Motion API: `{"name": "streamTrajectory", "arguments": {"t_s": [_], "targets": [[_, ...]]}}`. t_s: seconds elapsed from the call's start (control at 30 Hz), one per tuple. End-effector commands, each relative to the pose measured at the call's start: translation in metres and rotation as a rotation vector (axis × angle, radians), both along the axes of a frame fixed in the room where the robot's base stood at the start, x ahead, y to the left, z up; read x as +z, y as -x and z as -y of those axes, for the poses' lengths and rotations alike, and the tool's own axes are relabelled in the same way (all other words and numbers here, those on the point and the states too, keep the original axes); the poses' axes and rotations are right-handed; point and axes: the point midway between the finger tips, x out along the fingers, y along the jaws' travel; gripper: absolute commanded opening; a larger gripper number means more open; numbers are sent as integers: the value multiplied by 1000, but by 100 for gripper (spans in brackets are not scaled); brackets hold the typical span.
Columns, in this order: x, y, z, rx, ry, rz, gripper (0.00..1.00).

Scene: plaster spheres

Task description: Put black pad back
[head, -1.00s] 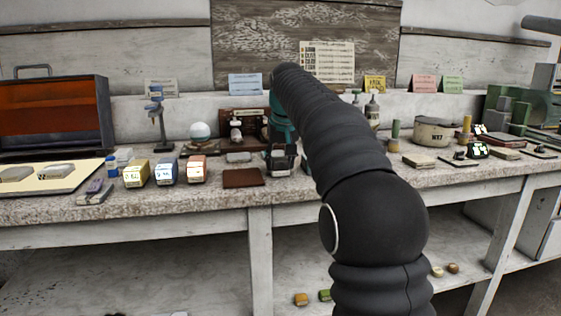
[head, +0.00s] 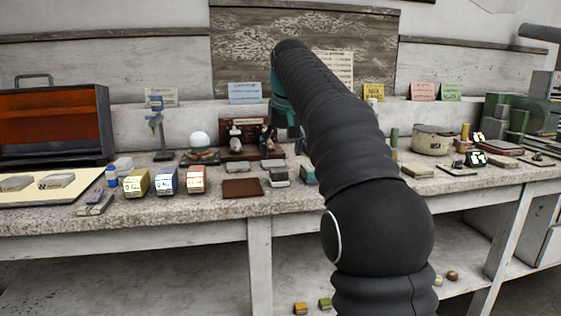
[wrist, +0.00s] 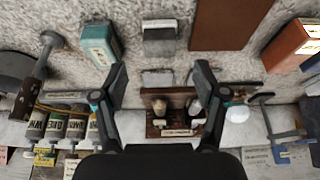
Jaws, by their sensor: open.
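My gripper (wrist: 160,70) is open and empty in the wrist view, its two fingers wide apart. In the head view my arm hides most of it, above the back of the bench. A small block with dark and light grey faces (head: 278,176) sits on the bench. It also shows beyond the fingertips in the wrist view (wrist: 158,38), apart from them. I cannot tell for sure that it is the black pad. A brown flat mat (head: 243,188) lies left of it in the head view and shows at the top of the wrist view (wrist: 228,18).
A teal box (head: 308,174) stands right of the block. A brown stand with small pieces (head: 250,150) is behind it. Yellow, blue and orange boxes (head: 166,181) stand left of the mat. A white ball on a base (head: 200,141) is further back.

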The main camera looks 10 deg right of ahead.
Motion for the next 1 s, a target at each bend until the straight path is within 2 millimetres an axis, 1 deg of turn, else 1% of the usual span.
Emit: {"name": "streamTrajectory", "arguments": {"t_s": [0.03,0.13,0.3,0.57,0.67,0.77,0.87,1.0], "targets": [[10,3,0,0,0,3,72],[25,9,0,0,0,2,72],[39,15,0,0,0,0,72],[44,19,0,0,0,0,72],[45,28,0,0,0,2,72],[43,46,0,0,0,8,72],[37,73,0,0,0,18,72],[20,115,0,0,0,34,72]]}}
